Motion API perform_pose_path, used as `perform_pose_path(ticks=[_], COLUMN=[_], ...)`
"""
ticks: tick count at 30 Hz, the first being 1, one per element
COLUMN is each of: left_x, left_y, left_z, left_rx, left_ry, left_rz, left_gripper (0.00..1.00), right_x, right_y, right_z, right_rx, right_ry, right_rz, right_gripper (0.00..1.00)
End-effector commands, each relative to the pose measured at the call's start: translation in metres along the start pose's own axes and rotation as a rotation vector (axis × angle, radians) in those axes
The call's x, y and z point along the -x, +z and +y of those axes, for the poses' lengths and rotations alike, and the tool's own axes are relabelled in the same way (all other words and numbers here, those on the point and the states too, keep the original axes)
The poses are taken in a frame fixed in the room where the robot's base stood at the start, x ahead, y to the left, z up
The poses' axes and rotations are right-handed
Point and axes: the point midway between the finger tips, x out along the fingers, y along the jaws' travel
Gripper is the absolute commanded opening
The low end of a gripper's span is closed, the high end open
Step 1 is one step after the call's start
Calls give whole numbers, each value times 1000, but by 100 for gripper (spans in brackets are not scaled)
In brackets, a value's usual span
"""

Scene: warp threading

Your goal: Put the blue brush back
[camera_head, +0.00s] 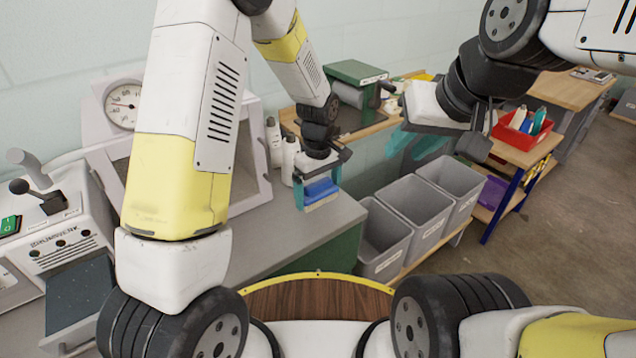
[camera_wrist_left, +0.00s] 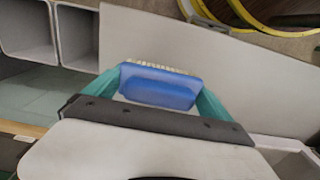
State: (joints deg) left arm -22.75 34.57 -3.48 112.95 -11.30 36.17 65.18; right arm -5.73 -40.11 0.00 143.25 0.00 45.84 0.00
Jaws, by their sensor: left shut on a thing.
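The blue brush (camera_head: 321,190) has a blue body with pale bristles along one side. My left gripper (camera_head: 319,196) is shut on it, with teal fingers on either side of the blue body. In the head view it is at the right end of the grey machine top; I cannot tell whether the brush touches that surface. The left wrist view shows the brush (camera_wrist_left: 158,88) between the teal fingers, bristles facing away from the wrist. My right gripper (camera_head: 412,142) is at the upper right, over the grey bins, with teal fingers that look apart and nothing seen between them.
Grey bins (camera_head: 411,208) stand to the right of the grey machine top (camera_head: 270,236). White bottles (camera_head: 290,160) stand just behind the left gripper. A red bin (camera_head: 520,138) with bottles sits on a shelf unit at the right. A green-topped device (camera_head: 355,73) is at the back.

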Motion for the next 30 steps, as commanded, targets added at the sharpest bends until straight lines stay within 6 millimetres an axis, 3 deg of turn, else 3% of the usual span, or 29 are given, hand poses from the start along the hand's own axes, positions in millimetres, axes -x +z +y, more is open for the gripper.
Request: perform_pose_path(ticks=[7,17,18,19,30], left_x=[-31,-34,-34,-34,-24], left_y=[0,0,0,0,0], left_z=[-1,-1,-1,-1,0], left_rx=[-1,-1,-1,-1,0], left_ry=[-1,-1,-1,0,2], left_rz=[-1,0,0,0,2], left_gripper=[56,56,96,100,100], right_x=[0,0,0,0,0], right_y=[0,0,0,0,0], right_z=[0,0,0,0,0], right_rx=[0,0,0,0,0], right_ry=[0,0,0,0,0], right_rz=[0,0,0,0,0], right_gripper=[32,32,32,32,32])
